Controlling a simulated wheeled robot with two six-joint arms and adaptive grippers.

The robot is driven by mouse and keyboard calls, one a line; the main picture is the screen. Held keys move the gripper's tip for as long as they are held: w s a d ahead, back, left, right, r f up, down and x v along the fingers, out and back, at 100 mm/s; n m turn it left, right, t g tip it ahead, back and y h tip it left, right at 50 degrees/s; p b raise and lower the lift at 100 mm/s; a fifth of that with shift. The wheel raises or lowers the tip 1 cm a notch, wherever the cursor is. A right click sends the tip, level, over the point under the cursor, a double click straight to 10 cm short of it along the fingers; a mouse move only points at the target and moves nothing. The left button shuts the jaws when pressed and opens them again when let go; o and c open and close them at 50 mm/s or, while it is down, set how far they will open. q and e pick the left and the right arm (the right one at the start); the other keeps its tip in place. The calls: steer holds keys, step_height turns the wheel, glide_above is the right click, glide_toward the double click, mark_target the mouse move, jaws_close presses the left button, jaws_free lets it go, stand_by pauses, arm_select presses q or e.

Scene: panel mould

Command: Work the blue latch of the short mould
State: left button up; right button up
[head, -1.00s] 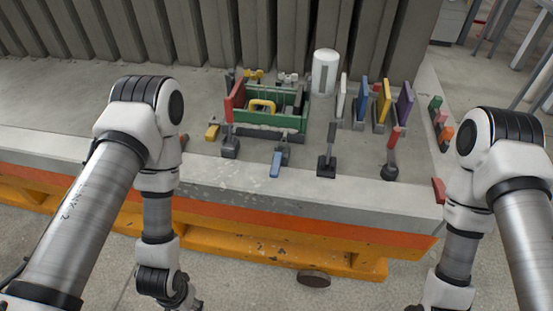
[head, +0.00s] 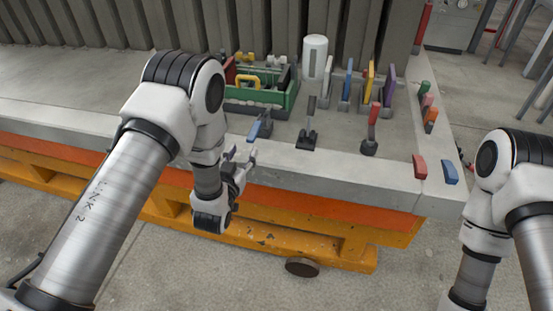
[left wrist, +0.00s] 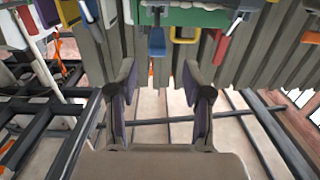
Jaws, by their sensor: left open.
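The blue latch (head: 255,130) is a small blue-tipped lever near the front of the slab, before the green-walled mould (head: 262,105). In the left wrist view the blue latch (left wrist: 157,41) hangs at top centre, beyond the fingertips, with the green mould wall (left wrist: 190,17) behind it. My left gripper (head: 244,157) is at the slab's front edge, just short of the latch and apart from it. In the left wrist view the gripper (left wrist: 158,78) is open, with nothing between its fingers. My right arm shows at lower right, but its gripper is out of the picture.
A black lever (head: 308,130) and a red-tipped lever (head: 372,125) stand right of the blue latch. A yellow handle (head: 247,78) is at the mould. A white cylinder (head: 315,58) and upright coloured panels stand behind. Red (head: 420,166) and blue (head: 450,172) blocks lie at the right edge.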

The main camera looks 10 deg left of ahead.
mark_target(253, 131)
arm_select(q)
steer(key=shift+t, duration=0.3)
steer(key=w, duration=0.9)
steer(key=shift+d+r+p, duration=0.2)
steer(key=shift+d+p, duration=0.15)
steer(key=shift+d, duration=0.05)
steer(key=shift+w+a+f, duration=0.2)
steer(key=shift+w+a, duration=0.05)
steer(key=shift+w, duration=0.15)
arm_select(e)
steer(key=shift+w+a+f, duration=0.25)
steer(key=shift+a+f, duration=0.05)
steer(key=shift+f, duration=0.05)
arm_select(q)
steer(key=shift+s+d+r, duration=0.1)
steer(key=shift+r, duration=0.05)
steer(key=c, duration=0.4)
jaws_close()
